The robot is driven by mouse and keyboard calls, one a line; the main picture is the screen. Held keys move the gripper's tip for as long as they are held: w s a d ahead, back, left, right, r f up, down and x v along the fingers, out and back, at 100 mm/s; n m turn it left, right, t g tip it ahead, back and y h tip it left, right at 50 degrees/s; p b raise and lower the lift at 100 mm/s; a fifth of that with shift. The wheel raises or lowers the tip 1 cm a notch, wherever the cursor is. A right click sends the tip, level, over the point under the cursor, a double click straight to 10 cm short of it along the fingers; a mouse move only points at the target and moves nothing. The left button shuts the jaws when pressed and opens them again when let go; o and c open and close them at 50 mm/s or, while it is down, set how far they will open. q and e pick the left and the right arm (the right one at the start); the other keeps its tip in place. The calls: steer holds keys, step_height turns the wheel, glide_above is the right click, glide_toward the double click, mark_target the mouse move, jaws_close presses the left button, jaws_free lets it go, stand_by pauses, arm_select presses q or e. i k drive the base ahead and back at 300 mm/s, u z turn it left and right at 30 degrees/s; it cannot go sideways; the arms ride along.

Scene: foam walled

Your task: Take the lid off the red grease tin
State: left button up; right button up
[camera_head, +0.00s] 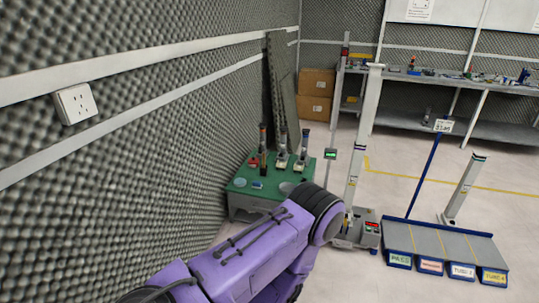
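I cannot make out the red grease tin for certain. A small reddish thing (253,162) is on the green-topped bench (240,183), too small to tell whether it is the tin or a lid. A purple arm of mine reaches in from the bottom left and hides the bench's near right part. Neither of my grippers shows.
Several upright tools stand on the green bench, near a small blue thing (257,185). A foam wall with a socket (74,104) runs along the left. Cardboard boxes (315,92) and a shelf bench (420,78) stand behind. Labelled bins (430,264) are at right, with open floor around.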

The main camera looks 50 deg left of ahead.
mark_target(254, 161)
steer(key=u, duration=0.2)
steer(key=i, duration=1.55)
steer(key=u, duration=1.05)
steer(key=i, duration=1.05)
steer(key=u, duration=1.5)
steer(key=i, duration=0.4)
steer(key=u, duration=0.35)
